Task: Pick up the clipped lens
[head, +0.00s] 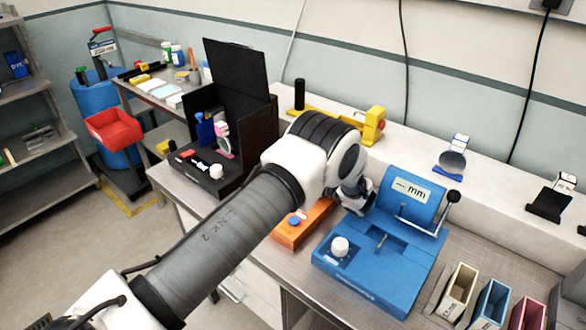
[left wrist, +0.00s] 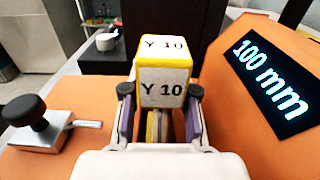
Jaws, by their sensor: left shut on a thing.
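A white block with yellow edges marked "Y 10" (left wrist: 164,75) stands upright between the fingers of my left gripper (left wrist: 160,108) in the left wrist view. It appears to be the tab of the clipped lens; a thin yellowish-brown part shows below it, and the rest is hidden. The gripper is shut on it, one finger at each side. In the head view my left gripper (head: 354,196) is beside the blue device, and what it holds is hidden there. An orange device with a "100 mm" display (left wrist: 272,75) lies around the gripper. My right gripper is not in view.
A blue device (head: 375,270) stands right of the gripper. Slotted holders (head: 490,300) stand at the lower right. Clips with a blue base (head: 450,168) and black base (head: 548,206) sit on the back ledge. An open black box (head: 250,130) is on the left. A black knob (left wrist: 24,110) rises nearby.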

